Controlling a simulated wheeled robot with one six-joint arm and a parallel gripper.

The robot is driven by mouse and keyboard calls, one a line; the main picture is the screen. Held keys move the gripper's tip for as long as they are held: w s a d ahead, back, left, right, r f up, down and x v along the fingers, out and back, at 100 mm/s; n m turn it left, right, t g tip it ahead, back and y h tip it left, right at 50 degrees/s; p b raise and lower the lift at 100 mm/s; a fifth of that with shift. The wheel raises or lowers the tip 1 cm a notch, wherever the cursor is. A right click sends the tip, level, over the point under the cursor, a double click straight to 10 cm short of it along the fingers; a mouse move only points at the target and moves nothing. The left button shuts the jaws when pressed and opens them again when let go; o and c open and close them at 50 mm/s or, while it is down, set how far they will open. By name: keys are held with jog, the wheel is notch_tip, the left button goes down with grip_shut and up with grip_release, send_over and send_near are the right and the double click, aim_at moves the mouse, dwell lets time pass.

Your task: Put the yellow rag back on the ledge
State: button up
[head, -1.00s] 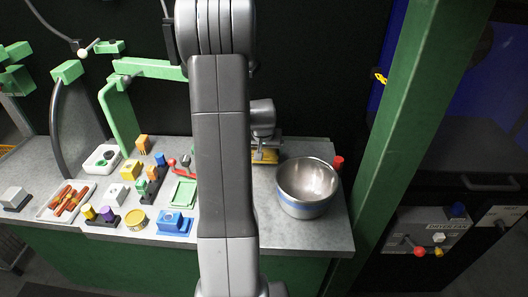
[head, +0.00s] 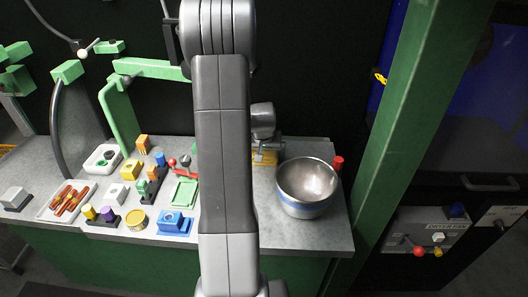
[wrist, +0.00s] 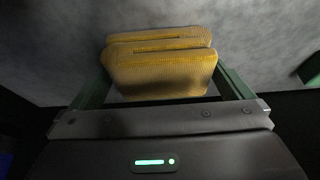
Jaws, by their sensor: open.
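The yellow rag (wrist: 160,65) looks folded and lies on the grey counter in the wrist view. My gripper (wrist: 163,80) is open, with one green finger on each side of the rag; I cannot tell whether either finger touches it. In the head view a strip of the yellow rag (head: 265,158) shows below my gripper (head: 266,147), left of the metal bowl. My arm hides much of that spot. I cannot make out the ledge clearly in either view.
A metal bowl (head: 307,187) stands close to the right of my gripper, with a red object (head: 338,162) behind it. Several small coloured blocks and trays crowd the left of the counter (head: 335,240). A green post (head: 420,110) rises at the right.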

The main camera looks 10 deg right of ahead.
jog(key=v, duration=1.1)
jog(key=shift+s+r, duration=0.2)
jog(key=shift+r, duration=0.1)
